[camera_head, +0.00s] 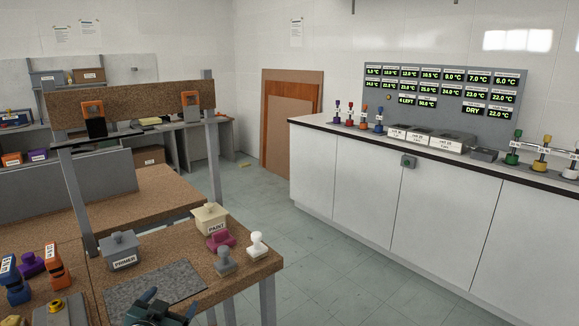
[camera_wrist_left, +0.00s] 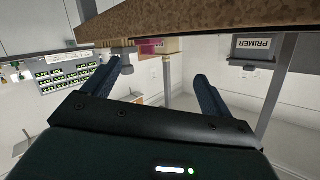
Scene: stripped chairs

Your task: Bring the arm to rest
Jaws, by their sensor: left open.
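My left gripper (camera_head: 168,303) shows at the bottom edge of the head view, by the front edge of the cork-topped bench (camera_head: 225,283) and the dark grey mat (camera_head: 155,290). In the left wrist view its two dark fingers (camera_wrist_left: 157,85) stand wide apart with nothing between them. The brown bench edge (camera_wrist_left: 200,22) crosses the top of that view, close beyond the fingers. The rest of my left arm is mostly out of the head view. My right gripper is in neither view.
On the bench stand a grey PRIMER box (camera_head: 121,251), a cream PAINT box (camera_head: 209,218), a magenta stamp-like piece (camera_head: 220,240), and grey (camera_head: 225,262) and white (camera_head: 257,245) knobbed pieces. Orange and blue tools crowd the left. Open floor (camera_head: 320,270) lies right, before white cabinets (camera_head: 420,210).

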